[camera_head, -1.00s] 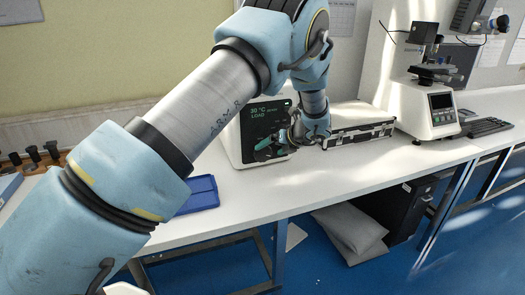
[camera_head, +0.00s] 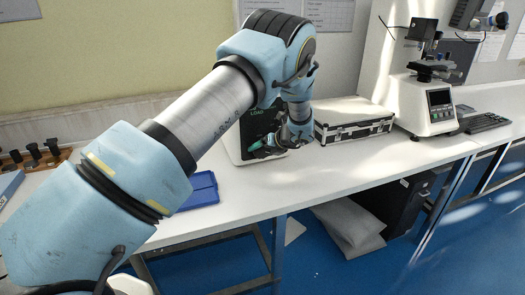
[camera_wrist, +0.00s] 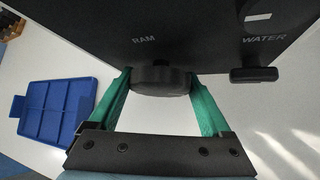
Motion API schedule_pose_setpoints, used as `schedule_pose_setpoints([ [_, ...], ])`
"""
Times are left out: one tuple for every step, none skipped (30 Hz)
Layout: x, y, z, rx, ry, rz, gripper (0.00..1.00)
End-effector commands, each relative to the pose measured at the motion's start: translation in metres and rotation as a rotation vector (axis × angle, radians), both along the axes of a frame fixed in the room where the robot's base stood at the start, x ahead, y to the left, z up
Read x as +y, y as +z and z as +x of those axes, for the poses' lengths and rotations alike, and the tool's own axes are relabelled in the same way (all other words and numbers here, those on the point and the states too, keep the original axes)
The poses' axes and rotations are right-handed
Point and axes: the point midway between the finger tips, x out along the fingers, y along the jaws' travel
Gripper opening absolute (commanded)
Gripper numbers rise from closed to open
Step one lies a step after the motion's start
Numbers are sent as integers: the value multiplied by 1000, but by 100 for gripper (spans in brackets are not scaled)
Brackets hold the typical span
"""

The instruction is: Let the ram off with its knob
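The RAM knob (camera_wrist: 160,78) is a dark round knob on the lower edge of a black panel (camera_wrist: 95,28), below the printed word RAM. My gripper (camera_wrist: 160,84) has two green fingers, spread apart, with one on each side of this knob. Its tips are partly hidden at the knob's sides, and I cannot tell if they touch it. In the head view my gripper (camera_head: 258,147) is at the front of the white tester with a dark screen (camera_head: 258,119). My arm covers much of that tester.
A second dark control (camera_wrist: 253,75) sits under the word WATER, close to the right finger. A blue tray (camera_head: 203,190) lies on the bench to the left. A black and silver case (camera_head: 355,129) lies to the right, and another tester (camera_head: 428,105) stands beyond it.

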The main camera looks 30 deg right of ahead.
Motion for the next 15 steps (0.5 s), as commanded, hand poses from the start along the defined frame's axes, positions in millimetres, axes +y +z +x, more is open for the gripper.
schedule_pose_setpoints([
  [0,0,0,0,0,0,66],
  [0,0,0,0,0,0,63],
  [0,0,0,0,0,0,58],
  [0,0,0,0,0,0,55],
  [0,0,0,0,0,0,52],
  [0,0,0,0,0,0,47],
  [0,0,0,0,0,0,44],
  [0,0,0,0,0,0,40],
  [0,0,0,0,0,0,36],
  [0,0,0,0,0,0,32],
  [0,0,0,0,0,0,29],
  [0,0,0,0,0,0,27],
  [0,0,0,0,-1,-1,27],
  [0,0,0,0,0,-1,27],
  [0,0,0,1,-1,-3,27],
])
